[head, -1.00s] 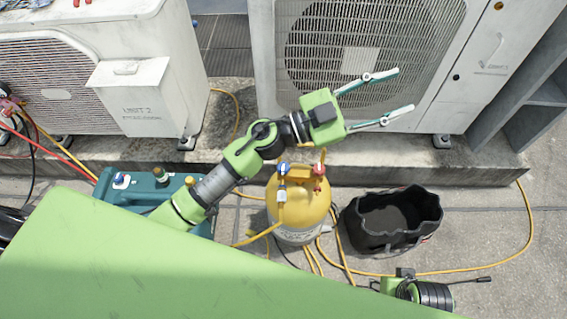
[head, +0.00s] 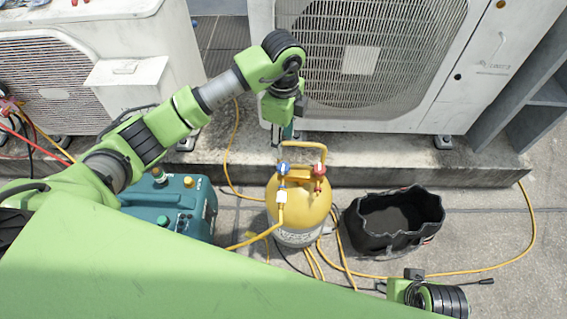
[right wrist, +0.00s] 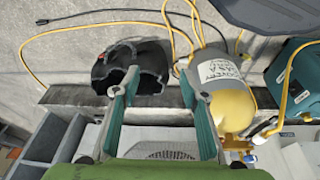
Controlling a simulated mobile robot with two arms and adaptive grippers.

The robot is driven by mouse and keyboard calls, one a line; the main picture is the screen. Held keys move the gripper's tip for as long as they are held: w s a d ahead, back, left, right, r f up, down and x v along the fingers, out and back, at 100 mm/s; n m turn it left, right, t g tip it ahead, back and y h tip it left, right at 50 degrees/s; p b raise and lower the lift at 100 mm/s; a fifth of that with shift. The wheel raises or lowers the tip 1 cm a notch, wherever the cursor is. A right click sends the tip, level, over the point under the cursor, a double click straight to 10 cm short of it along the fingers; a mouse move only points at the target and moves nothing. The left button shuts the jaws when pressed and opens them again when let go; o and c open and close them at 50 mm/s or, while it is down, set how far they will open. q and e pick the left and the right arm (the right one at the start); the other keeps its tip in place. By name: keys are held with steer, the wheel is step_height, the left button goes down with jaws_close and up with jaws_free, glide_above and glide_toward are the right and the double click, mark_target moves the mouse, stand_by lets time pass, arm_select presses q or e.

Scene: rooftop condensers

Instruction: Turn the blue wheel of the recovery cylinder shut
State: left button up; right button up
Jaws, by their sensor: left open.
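The recovery cylinder (head: 299,217) is yellow with a grey lower part and stands upright on the ground. Its blue wheel (head: 283,168) is on top at the left, beside a red wheel (head: 319,170). My left gripper (head: 282,137) hangs fingers down, just behind and above the blue wheel, apart from it. It is open and its fingers are partly hidden by its body. In the right wrist view, my right gripper (right wrist: 157,75) is open and empty, with the cylinder (right wrist: 222,85) to the right of its fingers.
A black open bag (head: 392,222) stands right of the cylinder and a teal machine (head: 172,205) stands left. Yellow hoses (head: 455,271) lie on the ground around them. Behind is a concrete ledge (head: 400,172) with a large condenser unit (head: 375,65).

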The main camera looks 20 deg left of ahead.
arm_select(q)
steer(key=b, duration=0.1)
glide_above(284, 166)
step_height(284, 166, down, 6)
steer(key=shift+s+a+f, duration=0.1)
steer(key=shift+s+f, duration=0.05)
step_height(284, 166, down, 4)
steer(key=shift+r+b, duration=0.1)
steer(key=shift+b, duration=0.45)
steer(key=shift+f, duration=0.65)
arm_select(e)
steer(key=shift+v, duration=2.2)
steer(key=shift+d, duration=0.1)
arm_select(q)
steer(key=c, duration=1.1)
